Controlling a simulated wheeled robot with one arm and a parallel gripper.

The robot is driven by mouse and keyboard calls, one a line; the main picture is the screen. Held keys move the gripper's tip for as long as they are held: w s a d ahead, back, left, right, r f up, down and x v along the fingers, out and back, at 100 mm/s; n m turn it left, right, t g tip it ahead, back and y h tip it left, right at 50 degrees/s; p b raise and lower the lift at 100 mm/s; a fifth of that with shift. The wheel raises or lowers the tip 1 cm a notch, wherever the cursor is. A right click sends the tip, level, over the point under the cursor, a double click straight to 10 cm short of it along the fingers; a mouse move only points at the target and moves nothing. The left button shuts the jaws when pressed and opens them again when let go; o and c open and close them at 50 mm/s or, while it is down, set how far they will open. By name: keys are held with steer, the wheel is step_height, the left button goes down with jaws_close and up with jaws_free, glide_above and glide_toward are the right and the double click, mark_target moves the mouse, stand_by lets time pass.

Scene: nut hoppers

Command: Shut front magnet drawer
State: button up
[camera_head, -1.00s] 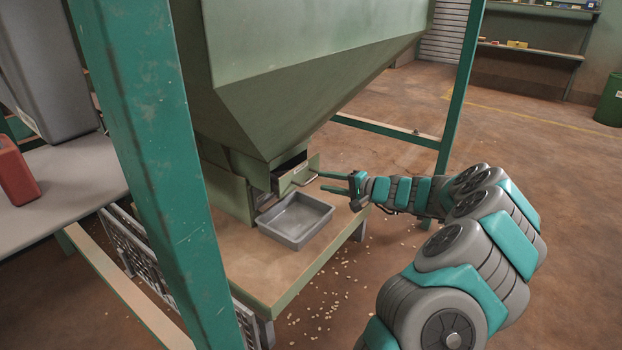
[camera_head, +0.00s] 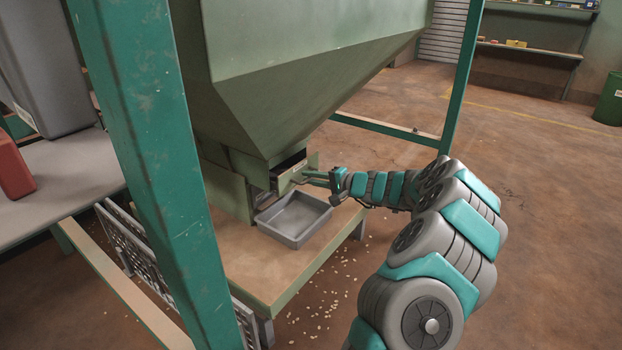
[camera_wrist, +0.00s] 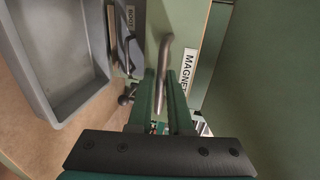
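The front magnet drawer (camera_head: 298,173) is at the foot of the green hopper and stands partly pulled out, with a dark opening behind its front panel. In the wrist view its panel has a label reading "MAGNET" (camera_wrist: 189,68) and a curved metal handle (camera_wrist: 164,52). My gripper (camera_head: 303,178) is at the drawer front, coming from the right. The inside of the drawer is mostly hidden.
A grey tray (camera_head: 296,238) sits on the wooden platform (camera_head: 250,275) just below and in front of the drawer. A green frame post (camera_head: 160,150) stands at left. The hopper (camera_head: 290,80) slopes above my gripper. Open floor with scattered nuts lies to the right.

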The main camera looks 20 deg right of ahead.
jaws_close()
stand_by(0.9)
steer(key=x, duration=0.2)
steer(key=b+x, duration=0.1)
steer(key=shift+w+a+r, duration=0.25)
steer(key=shift+w+r, duration=0.1)
steer(key=shift+w, duration=0.05)
steer(key=shift+o, duration=2.3)
jaws_free()
steer(key=shift+a, duration=0.1)
